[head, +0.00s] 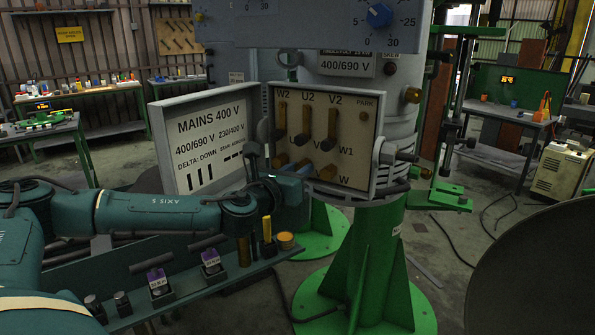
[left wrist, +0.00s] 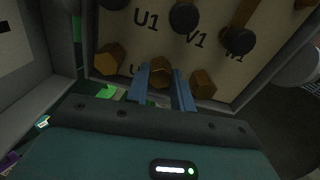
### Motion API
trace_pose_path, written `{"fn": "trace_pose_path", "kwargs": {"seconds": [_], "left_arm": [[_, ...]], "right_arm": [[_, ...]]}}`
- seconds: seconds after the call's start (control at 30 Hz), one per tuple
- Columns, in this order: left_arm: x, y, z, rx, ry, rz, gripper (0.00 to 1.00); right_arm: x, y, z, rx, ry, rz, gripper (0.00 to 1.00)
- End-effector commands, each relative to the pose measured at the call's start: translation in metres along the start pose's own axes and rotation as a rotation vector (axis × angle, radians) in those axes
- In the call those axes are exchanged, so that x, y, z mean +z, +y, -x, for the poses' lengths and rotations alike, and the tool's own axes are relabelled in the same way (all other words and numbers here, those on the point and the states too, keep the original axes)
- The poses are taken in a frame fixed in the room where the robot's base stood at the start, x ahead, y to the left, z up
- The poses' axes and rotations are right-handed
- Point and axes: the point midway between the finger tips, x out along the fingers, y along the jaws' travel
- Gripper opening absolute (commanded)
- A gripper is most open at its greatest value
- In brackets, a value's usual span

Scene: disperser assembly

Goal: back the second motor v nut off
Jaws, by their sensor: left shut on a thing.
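The open motor terminal box (head: 352,165) shows posts with dark nuts and upright brass links, and a row of brass nuts below them. My left gripper (head: 302,169) reaches in at the lower edge of the box. In the left wrist view the blue fingers of my left gripper (left wrist: 165,84) are shut on the middle lower brass nut, the V nut (left wrist: 160,70), below the V1 label. A brass nut (left wrist: 109,59) stands to its left and another (left wrist: 203,83) to its right, both apart from the fingers. My right gripper is out of view.
The open box lid (head: 203,140), marked MAINS 400 V, stands close to the left of my wrist. A shelf (head: 205,283) below my arm carries purple-labelled items (head: 158,281) and a yellow cylinder (head: 267,228). A green pedestal (head: 378,262) stands under the box.

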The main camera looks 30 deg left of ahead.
Motion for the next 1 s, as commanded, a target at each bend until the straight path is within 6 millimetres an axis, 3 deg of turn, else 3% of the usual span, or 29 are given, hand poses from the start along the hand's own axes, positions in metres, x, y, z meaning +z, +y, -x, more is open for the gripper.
{"fn": "trace_pose_path", "kwargs": {"seconds": [0.37,1.0], "left_arm": [[-0.003,0.001,0.0,0.002,0.002,0.126,0.01],[-0.004,0.0,0.0,0.002,0.003,0.71,0.01]], "right_arm": [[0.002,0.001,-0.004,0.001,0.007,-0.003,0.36],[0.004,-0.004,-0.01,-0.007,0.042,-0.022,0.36]]}}
